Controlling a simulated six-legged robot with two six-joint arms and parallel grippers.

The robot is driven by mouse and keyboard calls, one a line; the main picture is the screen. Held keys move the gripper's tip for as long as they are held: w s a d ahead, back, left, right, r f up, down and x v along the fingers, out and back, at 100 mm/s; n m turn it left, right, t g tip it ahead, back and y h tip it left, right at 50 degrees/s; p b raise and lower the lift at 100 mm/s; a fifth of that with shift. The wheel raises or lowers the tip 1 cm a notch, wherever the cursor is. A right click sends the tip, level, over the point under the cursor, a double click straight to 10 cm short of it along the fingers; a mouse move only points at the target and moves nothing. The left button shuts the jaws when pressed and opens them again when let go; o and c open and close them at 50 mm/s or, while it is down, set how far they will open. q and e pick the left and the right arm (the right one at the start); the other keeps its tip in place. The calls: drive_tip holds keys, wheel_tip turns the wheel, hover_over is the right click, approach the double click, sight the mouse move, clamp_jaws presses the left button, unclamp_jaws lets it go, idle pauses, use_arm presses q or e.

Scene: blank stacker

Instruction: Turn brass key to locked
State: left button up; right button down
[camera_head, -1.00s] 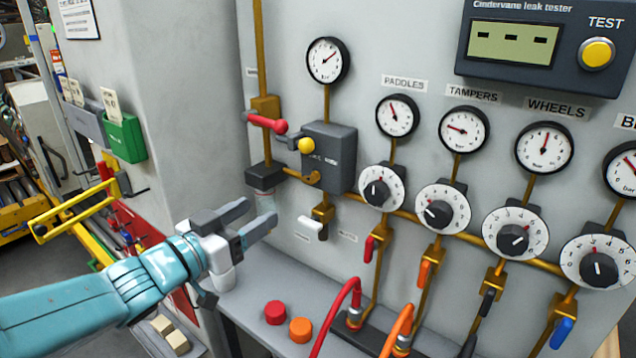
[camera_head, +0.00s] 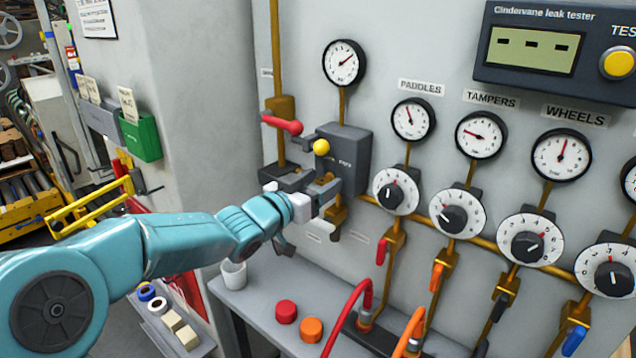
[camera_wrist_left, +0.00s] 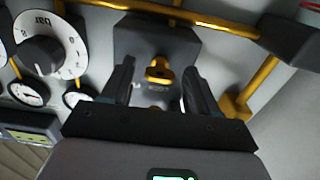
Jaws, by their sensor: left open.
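The brass key (camera_head: 324,179) sticks out of the front of a dark grey box (camera_head: 352,150) on the panel's left part. In the left wrist view the key (camera_wrist_left: 158,73) shows in the middle, in front of the box face with small, unreadable lettering. My left gripper (camera_head: 313,188) is at the box, its fingers pointing towards it. In the left wrist view my open fingers (camera_wrist_left: 157,84) stand on either side of the key with a gap on each side. The key's lower part is partly hidden by the fingers in the head view. My right gripper is not in view.
A yellow knob (camera_head: 321,147) and a red lever (camera_head: 283,125) are just above my gripper. Brass pipes, gauges and white dials (camera_head: 396,191) fill the panel to the right. A shelf below holds red (camera_head: 286,311) and orange (camera_head: 312,329) caps and a white cup (camera_head: 233,273).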

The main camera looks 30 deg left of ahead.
use_arm(q)
drive_tip(key=c, duration=1.1)
drive_tip(key=shift+o, duration=0.2)
drive_tip(key=m+b, duration=0.8)
drive_tip(key=m, duration=0.5)
drive_tip(key=shift+d+f+m+b, duration=0.1)
drive_tip(key=shift+m+b, duration=0.2)
drive_tip(key=shift+b, duration=0.1)
drive_tip(key=m+b, duration=0.1)
drive_tip(key=m, duration=0.3)
drive_tip(key=shift+m, duration=0.4)
